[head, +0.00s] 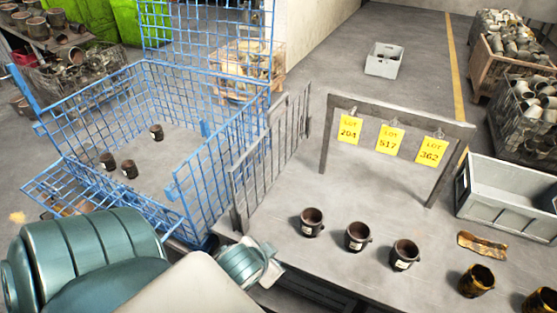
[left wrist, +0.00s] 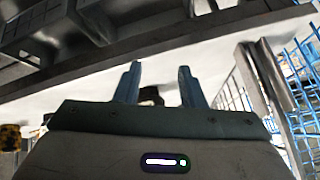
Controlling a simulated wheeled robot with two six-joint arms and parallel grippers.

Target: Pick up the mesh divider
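A tall blue mesh panel (head: 205,40) stands upright at the back of a blue wire cage (head: 85,105) in the head view. I cannot tell for sure whether this panel or another of the cage's mesh pieces is the mesh divider. My left gripper (head: 268,268) is low in the middle of the head view, at the table's near left edge, apart from the mesh. In the left wrist view the left gripper (left wrist: 157,82) has its fingers apart, with no mesh between them. Blue mesh (left wrist: 305,75) shows at that view's right edge. My right gripper is in neither view.
Several dark cups stand in the cage and on the table (head: 285,185). A grey railing (head: 272,140) stands between cage and table. A frame with yellow lot tags (head: 390,138) rises behind the table cups. A grey bin (head: 505,200) is at right.

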